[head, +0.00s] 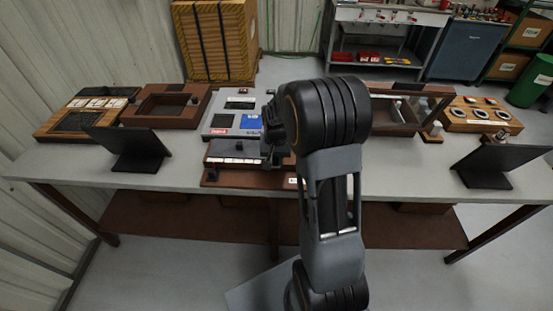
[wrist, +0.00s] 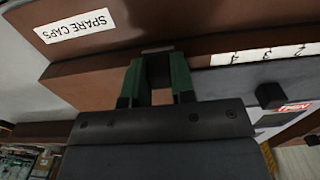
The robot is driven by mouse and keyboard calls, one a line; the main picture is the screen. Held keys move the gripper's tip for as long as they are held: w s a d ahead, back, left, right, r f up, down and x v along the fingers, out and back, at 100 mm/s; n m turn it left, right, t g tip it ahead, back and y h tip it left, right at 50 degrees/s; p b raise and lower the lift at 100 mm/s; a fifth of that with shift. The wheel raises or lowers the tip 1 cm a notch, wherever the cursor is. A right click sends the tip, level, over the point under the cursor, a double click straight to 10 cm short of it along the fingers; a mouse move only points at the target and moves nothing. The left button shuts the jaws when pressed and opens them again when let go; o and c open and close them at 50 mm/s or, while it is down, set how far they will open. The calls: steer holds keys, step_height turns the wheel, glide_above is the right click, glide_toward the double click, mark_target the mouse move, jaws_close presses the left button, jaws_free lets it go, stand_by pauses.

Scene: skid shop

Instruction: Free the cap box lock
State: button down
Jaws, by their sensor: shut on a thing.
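The brown cap box (wrist: 110,38) with a white "SPARE CAPS" label (wrist: 75,25) fills the upper part of the wrist view. My gripper (wrist: 157,62) has its green fingers at the lower edge of the box's front. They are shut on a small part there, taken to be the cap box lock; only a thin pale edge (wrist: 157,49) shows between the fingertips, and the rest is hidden. In the head view, my arm covers the gripper and most of the box's right side; a brown edge (head: 212,181) shows at the bench front.
A grey panel with a row of numbered labels (head: 234,161) and a dark knob (wrist: 270,95) is close by my gripper. Black stands (head: 128,150) (head: 497,165) stand at both sides. A brown frame (head: 167,105) and a case (head: 395,112) stand further back on the bench.

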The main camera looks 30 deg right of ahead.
steer(key=shift+s+a, duration=0.3)
steer(key=shift+s, duration=0.3)
steer(key=shift+s+a, duration=0.3)
steer(key=shift+s, duration=0.25)
steer(key=c, duration=1.2)
jaws_free()
steer(key=shift+a, duration=0.1)
steer(key=shift+o, duration=1.2)
steer(key=shift+r, duration=0.1)
step_height(320, 180, up, 14)
steer(key=shift+f, duration=0.2)
